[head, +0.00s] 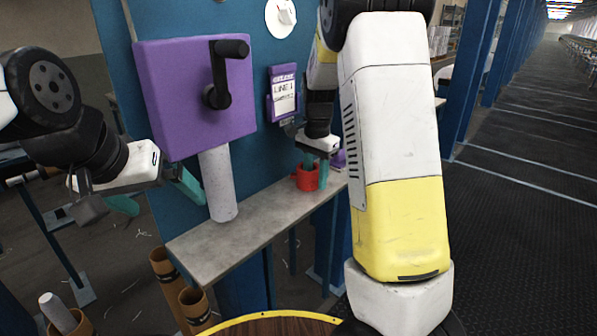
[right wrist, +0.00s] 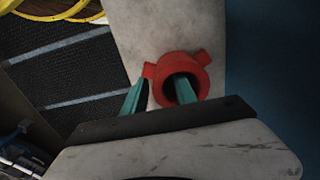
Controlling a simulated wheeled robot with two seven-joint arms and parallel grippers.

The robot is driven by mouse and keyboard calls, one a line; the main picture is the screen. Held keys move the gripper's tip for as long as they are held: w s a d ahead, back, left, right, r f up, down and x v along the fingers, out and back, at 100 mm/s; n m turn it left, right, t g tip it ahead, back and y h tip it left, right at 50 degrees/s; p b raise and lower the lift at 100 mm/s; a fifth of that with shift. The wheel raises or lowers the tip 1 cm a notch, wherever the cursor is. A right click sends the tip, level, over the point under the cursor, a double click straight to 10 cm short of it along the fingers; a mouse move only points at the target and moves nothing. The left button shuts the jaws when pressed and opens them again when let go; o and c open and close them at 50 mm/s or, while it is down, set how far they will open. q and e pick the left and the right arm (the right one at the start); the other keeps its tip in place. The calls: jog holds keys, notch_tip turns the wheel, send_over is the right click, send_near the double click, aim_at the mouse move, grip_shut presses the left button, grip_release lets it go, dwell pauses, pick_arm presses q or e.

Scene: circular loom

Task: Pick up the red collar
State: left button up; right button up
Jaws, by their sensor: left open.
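The red collar (head: 307,178), a short ring with two side tabs, stands on the grey shelf (head: 235,240) near its right end. My right gripper (head: 315,165) is just above it, pointing down. In the right wrist view one green finger reaches into the hole of the collar (right wrist: 163,69) and the other is outside its left wall. A strip of shelf shows between the outer finger and the collar, so the gripper looks open around the wall. My left gripper (head: 155,195) is open and empty, left of the grey column.
A purple box (head: 195,95) with a black crank (head: 222,75) sits above a pale grey column (head: 217,183) on the shelf's left part. A blue panel stands behind the shelf. Brown tubes (head: 195,308) stand below. A purple item partly shows behind the collar.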

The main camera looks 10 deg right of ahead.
jog(key=shift+f, duration=0.1)
jog(key=shift+c, duration=0.2)
grip_shut()
dwell(1.2)
